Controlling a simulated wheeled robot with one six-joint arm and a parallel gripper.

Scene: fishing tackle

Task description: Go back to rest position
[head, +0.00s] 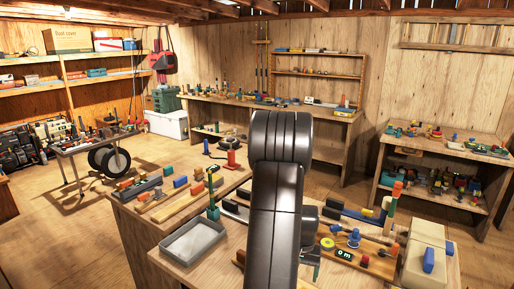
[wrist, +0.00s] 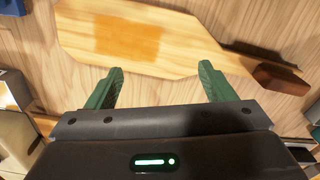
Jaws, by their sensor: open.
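My gripper (wrist: 161,86) shows in the wrist view with its two green fingers spread wide apart and nothing between them. It is over a light wooden board or paddle (wrist: 195,50) with an orange-brown patch, lying on the wooden tabletop. I cannot tell the height between the fingers and the board.
The workbench carries a grey metal tray (head: 193,241), a beige box (head: 425,255) at right and several small tackle items. A brown block (wrist: 279,76) lies at the board's right end. Shelves and other benches line the walls. Open floor (head: 60,235) lies at left.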

